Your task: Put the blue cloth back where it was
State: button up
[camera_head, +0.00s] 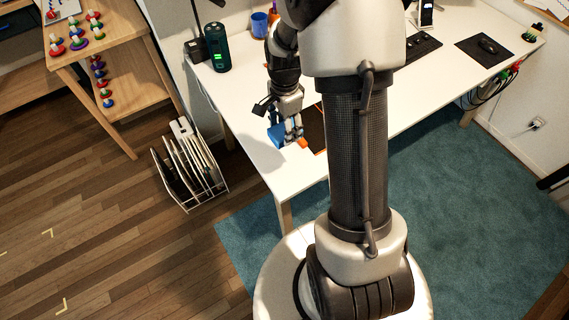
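My gripper (287,133) points down over the left front part of the white desk. Blue material that looks like the blue cloth (276,136) shows at its fingertips, on both sides of them. The gripper appears shut on it, though the fingers are small here. I cannot tell whether the cloth touches the desk top. A small orange thing (302,143) shows right beside the fingertips. A dark mat with an orange edge (315,128) lies just to the right, partly hidden behind my arm.
The white desk (240,118) holds a dark green cylinder (217,47), a blue cup (259,24), a keyboard (423,47) and a mouse (488,46) on a black pad. A file rack (190,167) stands on the floor at left. My arm hides the desk's middle.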

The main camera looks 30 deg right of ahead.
notch_tip(320, 180, down, 18)
jog(key=b, duration=0.5)
jog(key=shift+f, duration=0.15)
jog(key=o, duration=0.5)
jog(key=shift+b, duration=0.3)
jog(key=o, duration=0.5)
jog(key=shift+c, duration=0.2)
